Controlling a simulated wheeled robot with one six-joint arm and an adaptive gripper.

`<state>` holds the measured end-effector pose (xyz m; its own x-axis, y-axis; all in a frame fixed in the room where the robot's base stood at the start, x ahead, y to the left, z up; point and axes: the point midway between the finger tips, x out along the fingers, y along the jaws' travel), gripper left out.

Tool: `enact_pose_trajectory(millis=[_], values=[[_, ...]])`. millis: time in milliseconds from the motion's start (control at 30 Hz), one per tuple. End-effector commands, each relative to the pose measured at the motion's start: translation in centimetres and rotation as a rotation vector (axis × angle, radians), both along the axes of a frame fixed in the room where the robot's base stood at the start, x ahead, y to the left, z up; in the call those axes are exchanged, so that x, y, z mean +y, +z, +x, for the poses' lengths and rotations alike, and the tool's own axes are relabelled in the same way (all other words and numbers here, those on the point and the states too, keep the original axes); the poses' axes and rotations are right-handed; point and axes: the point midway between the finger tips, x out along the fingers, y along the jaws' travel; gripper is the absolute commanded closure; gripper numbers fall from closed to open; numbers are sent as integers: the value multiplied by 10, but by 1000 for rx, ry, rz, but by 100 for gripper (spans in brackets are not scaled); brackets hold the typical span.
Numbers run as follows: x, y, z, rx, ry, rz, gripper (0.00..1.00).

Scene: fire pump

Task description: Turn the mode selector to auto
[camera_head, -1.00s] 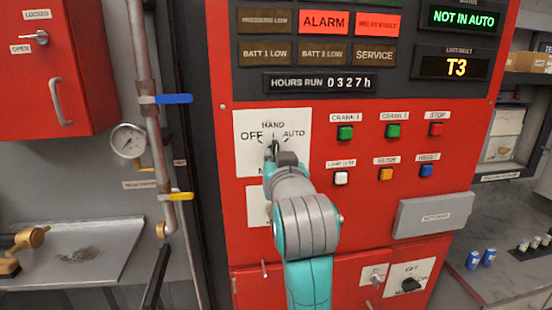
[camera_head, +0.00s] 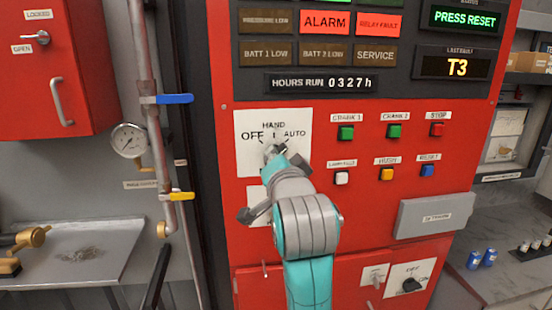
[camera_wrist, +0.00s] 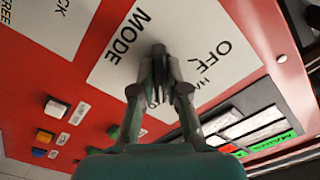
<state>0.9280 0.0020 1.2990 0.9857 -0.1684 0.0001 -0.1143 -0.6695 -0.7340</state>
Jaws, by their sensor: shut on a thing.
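The mode selector plate (camera_head: 244,158) is white with OFF, HAND and AUTO printed on it, on the red panel. In the wrist view the plate (camera_wrist: 191,36) shows the words MODE and OFF, and the dark selector knob (camera_wrist: 158,50) stands between my fingertips. My gripper (camera_wrist: 160,72) is shut on this knob. In the head view my gripper (camera_head: 279,158) is at the plate, below the HAND and AUTO labels, and is rolled over. It hides most of the knob there, so its exact pointing is hard to tell.
The status display (camera_head: 464,19) reads PRESS RESET. The ALARM lamp (camera_head: 325,22) and relay fault lamp (camera_head: 380,24) are lit red. Right of the plate are several push buttons, including a blue one (camera_head: 428,170). A grey box (camera_head: 435,216) juts out at lower right.

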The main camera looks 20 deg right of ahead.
Motion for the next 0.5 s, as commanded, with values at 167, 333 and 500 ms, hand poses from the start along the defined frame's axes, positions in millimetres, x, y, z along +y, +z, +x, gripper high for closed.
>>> enact_pose_trajectory(millis=[167, 333, 500], values=[[0, 0, 0, -5, 0, 38, 100], [0, 0, 0, -7, 0, 49, 100], [0, 0, 0, -7, 0, 49, 100]])
